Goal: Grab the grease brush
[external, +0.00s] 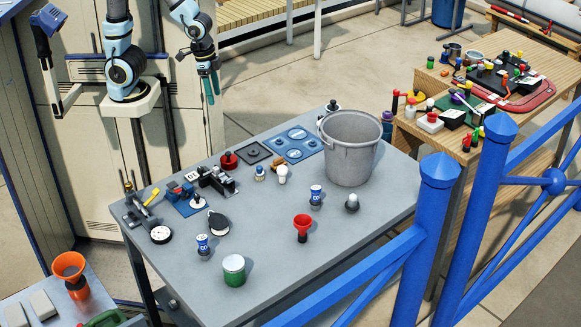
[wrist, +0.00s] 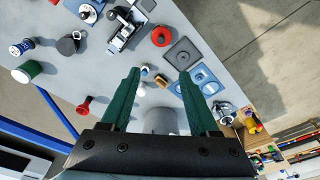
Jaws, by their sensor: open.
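My gripper (external: 211,86) hangs above and behind the grey table's far edge in the external view, with its green fingers pointing down. In the wrist view my gripper (wrist: 160,76) is open and empty, its fingers wide apart. No item is clearly recognisable as the grease brush. A small brown piece (external: 278,163) lies near the middle of the table; it also shows between the fingers in the wrist view (wrist: 161,80). Beside it stand a white bulb-shaped item (external: 282,176) and a small pale item with a blue top (external: 259,173).
A grey bucket (external: 350,150) stands at the table's right. A red knob (external: 229,160), a black square plate (external: 254,152) and a blue plate (external: 298,145) are near the far edge. Blue railing (external: 437,215) runs in front.

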